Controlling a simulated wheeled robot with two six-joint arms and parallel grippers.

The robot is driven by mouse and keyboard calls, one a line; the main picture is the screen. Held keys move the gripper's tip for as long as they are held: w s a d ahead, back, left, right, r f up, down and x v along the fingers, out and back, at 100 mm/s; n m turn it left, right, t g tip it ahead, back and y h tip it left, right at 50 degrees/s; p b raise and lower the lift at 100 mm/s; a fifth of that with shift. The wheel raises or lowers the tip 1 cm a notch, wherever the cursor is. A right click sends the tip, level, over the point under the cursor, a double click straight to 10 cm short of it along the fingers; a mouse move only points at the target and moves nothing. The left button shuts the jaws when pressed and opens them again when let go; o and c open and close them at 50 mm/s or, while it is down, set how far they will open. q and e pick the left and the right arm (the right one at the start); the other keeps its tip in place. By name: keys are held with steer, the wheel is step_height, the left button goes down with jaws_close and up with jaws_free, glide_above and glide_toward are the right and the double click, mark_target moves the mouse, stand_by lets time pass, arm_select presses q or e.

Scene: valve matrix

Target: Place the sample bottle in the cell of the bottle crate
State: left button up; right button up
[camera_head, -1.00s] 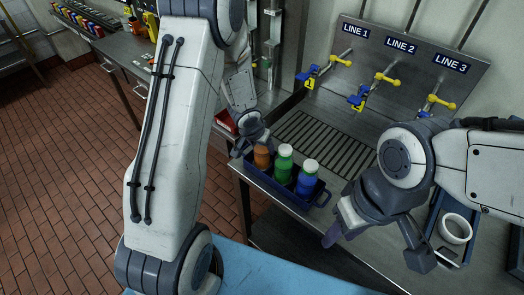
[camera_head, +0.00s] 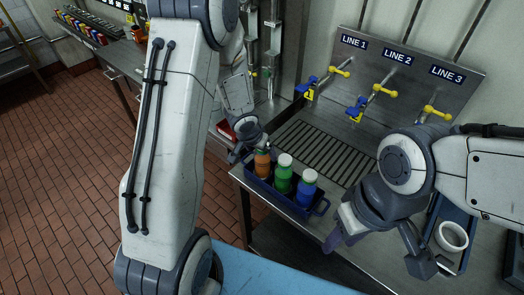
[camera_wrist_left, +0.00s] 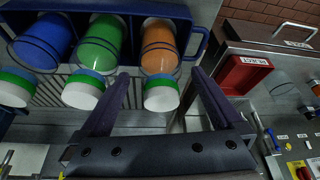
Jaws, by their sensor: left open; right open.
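A dark blue bottle crate (camera_head: 321,208) stands at the bench edge. It holds an orange bottle (camera_head: 262,164), a green bottle (camera_head: 283,178) and a blue bottle (camera_head: 306,187) in a row, each in its own cell. In the left wrist view the orange bottle (camera_wrist_left: 158,45) shows its white cap with a green band. My left gripper (camera_head: 246,145) is at the orange bottle's top, hiding its cap in the head view. Its open fingers (camera_wrist_left: 160,74) lie either side of that bottle, with gaps visible. My right gripper (camera_head: 380,250) is open and empty, right of the crate.
A slatted drain (camera_head: 322,150) lies behind the crate, below a panel (camera_head: 405,75) with three yellow-handled valves. A blue tray with a white tape roll (camera_head: 452,236) is at the right. A red reject bin (camera_wrist_left: 246,74) shows in the left wrist view.

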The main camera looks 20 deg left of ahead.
arm_select(q)
steer(key=s+d+r+p, duration=0.1)
steer(key=s+r+p, duration=0.1)
steer(key=r, duration=0.4)
steer(key=s+d+r+p, duration=0.2)
steer(key=r, duration=0.4)
steer(key=s+d+r+m+g, duration=0.1)
steer(key=s+d+r+m, duration=0.1)
steer(key=s, duration=0.6)
steer(key=s+d+r+m+g, duration=0.1)
steer(key=s+d+r+g, duration=0.1)
steer(key=s+d+r, duration=0.2)
steer(key=s+d+r+m+g, duration=0.1)
steer(key=s+d+r+m, duration=0.1)
steer(key=s+d+r, duration=0.2)
steer(key=s+d, duration=0.3)
steer(key=s, duration=0.4)
steer(key=shift+s+m, duration=0.3)
steer(key=shift+s, duration=0.1)
step_height(320, 180, down, 12)
steer(key=b, duration=1.1)
steer(key=shift+r, duration=0.2)
